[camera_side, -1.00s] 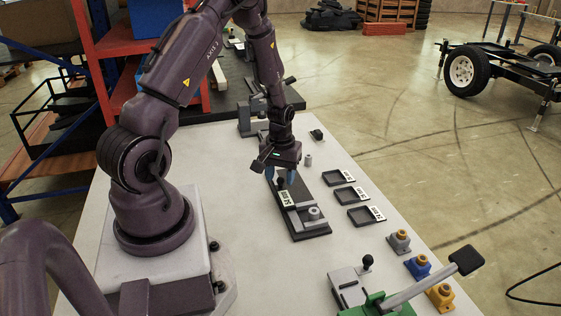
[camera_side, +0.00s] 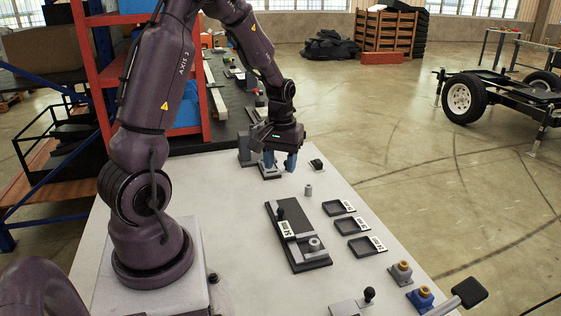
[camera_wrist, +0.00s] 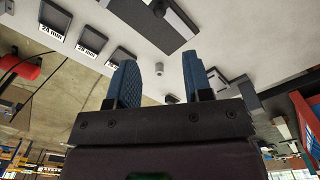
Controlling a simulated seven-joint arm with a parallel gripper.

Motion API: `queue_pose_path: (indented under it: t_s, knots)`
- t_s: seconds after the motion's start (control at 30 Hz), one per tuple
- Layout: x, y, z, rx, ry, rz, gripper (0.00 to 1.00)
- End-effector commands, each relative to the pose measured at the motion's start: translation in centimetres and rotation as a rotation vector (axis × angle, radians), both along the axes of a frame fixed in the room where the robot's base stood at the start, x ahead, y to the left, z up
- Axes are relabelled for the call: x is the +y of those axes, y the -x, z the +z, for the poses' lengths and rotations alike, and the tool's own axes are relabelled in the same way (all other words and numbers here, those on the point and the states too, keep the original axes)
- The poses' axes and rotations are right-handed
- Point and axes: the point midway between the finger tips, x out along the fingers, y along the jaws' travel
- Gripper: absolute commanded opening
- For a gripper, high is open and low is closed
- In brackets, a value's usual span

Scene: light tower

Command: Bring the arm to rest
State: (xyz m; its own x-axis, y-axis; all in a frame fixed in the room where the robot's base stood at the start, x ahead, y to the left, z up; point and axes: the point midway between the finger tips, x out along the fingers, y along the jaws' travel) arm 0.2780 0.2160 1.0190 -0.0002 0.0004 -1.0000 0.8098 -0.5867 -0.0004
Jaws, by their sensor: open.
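My gripper (camera_side: 280,160) is in the air above the far part of the white table (camera_side: 235,240), with nothing between its blue fingers. In the wrist view its two fingers (camera_wrist: 165,85) stand well apart. A dark fixture plate (camera_side: 305,250) with a label, a black knob and a round grey piece lies on the table, nearer the camera than my gripper and apart from it. A small grey cylinder (camera_side: 308,190) stands on the table to the right of my gripper; it also shows between the fingers in the wrist view (camera_wrist: 159,69).
Several labelled black trays (camera_side: 352,225) lie right of the plate. A grey block with a yellow top (camera_side: 400,272) and a blue one (camera_side: 420,298) stand at the right edge. Dark grey blocks (camera_side: 250,150) stand behind my gripper. A red shelf (camera_side: 95,80) stands at the left.

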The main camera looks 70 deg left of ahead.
Motion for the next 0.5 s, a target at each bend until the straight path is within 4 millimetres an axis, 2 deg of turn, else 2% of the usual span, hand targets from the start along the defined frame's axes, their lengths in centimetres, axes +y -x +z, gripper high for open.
queue_pose_path:
  t_s: [0.27, 0.33, 0.5]
  knots:
    - [-0.1, 0.1, -0.1, 0.006, 0.005, -0.018, 0.46]
    - [-1.0, 1.2, -0.4, 0.041, 0.033, -0.054, 0.46]
    - [-4.8, 2.0, 3.3, 0.014, 0.027, -0.210, 0.46]
